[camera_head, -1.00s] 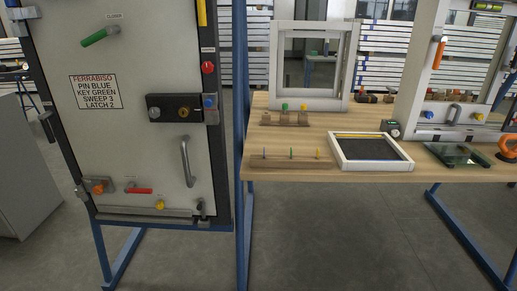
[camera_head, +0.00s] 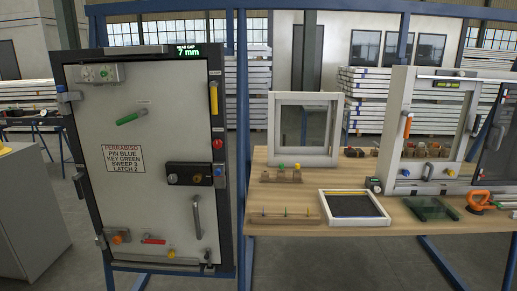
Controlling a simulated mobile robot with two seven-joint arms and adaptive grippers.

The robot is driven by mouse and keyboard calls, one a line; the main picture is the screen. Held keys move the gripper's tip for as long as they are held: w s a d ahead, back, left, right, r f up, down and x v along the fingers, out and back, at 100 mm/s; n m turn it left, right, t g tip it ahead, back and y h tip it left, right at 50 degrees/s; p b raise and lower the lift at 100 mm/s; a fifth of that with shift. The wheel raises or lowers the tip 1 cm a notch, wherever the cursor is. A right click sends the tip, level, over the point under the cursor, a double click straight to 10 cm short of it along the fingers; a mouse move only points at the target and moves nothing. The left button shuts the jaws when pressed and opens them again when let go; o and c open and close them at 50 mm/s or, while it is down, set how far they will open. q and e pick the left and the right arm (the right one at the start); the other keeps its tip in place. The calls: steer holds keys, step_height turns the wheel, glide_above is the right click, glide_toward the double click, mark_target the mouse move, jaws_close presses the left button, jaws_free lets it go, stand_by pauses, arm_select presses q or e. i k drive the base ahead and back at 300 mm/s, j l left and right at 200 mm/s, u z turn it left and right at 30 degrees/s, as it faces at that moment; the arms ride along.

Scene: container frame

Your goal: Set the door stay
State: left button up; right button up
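A grey door (camera_head: 150,200) stands in a dark frame at the left, and it looks closed. I cannot tell for sure which fitting is the stay. Low on the door are an orange knob (camera_head: 117,239), a red lever (camera_head: 153,241) lying nearly level and a yellow knob (camera_head: 171,253). A green lever (camera_head: 130,117) slants up to the right near the top. A black lock block (camera_head: 188,174) and a grey pull handle (camera_head: 196,217) are on the right side. The label (camera_head: 122,159) reads FERRABISO, PIN BLUE, KEY GREEN, SWEEP 3, LATCH 2. Neither gripper shows.
A display (camera_head: 186,50) above the door reads HEAD GAP 7 mm. A wooden bench (camera_head: 290,243) at the right carries a white window frame, a shallow tray (camera_head: 355,218), peg racks and an orange suction cup (camera_head: 480,201). A grey cabinet (camera_head: 30,215) stands at far left.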

mark_target(75, 178)
steer(key=u, duration=1.25)
